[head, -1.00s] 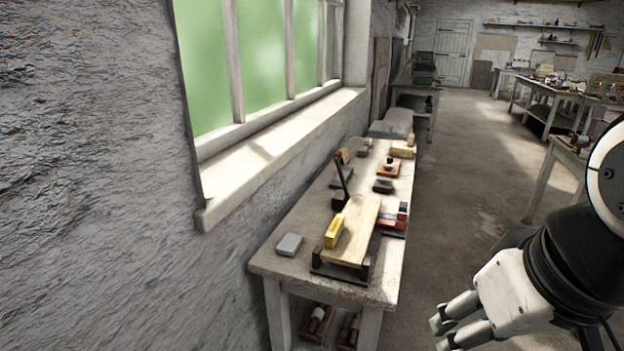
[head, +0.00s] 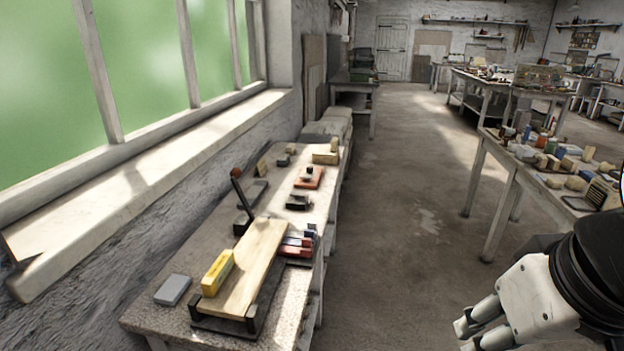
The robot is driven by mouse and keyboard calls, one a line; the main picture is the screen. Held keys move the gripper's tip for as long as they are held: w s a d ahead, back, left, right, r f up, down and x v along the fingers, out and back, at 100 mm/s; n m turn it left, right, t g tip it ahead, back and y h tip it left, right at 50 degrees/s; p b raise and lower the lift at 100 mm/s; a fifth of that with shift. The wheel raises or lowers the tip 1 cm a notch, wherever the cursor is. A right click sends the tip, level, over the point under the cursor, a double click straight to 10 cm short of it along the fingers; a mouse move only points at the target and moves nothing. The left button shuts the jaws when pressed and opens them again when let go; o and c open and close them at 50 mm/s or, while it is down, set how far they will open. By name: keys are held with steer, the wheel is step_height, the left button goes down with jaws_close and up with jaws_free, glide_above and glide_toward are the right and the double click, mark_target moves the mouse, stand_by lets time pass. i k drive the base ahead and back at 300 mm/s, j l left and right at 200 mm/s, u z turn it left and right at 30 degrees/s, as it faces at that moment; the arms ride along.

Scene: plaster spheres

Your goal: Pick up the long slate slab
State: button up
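I cannot pick out the long slate slab for certain. A small grey block (head: 172,290) lies at the near left of the bench under the window. A flat dark grey piece (head: 257,193) lies farther back, partly behind an upright lever; its material is unclear. My gripper (head: 466,336) is at the lower right, over the floor and well away from the bench. Its fingers look apart, with nothing between them.
The window bench (head: 150,319) holds a pale board (head: 250,270) on a dark stand, a yellow block (head: 217,273) and several tools. Another table (head: 503,166) with many small items stands at right. The floor (head: 410,200) between them is clear.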

mark_target(255, 192)
steer(key=i+l+z, duration=0.2)
steer(key=i, duration=0.35)
steer(key=i+l+z, duration=0.15)
steer(key=i+l, duration=0.2)
steer(key=i, duration=0.2)
steer(key=i+l+z, duration=0.2)
steer(key=i, duration=0.4)
steer(key=i+j+u, duration=0.1)
steer(key=i+u, duration=0.7)
steer(key=i+l+u, duration=0.1)
steer(key=i+u, duration=0.65)
steer(key=i, duration=0.15)
steer(key=i+j, duration=0.05)
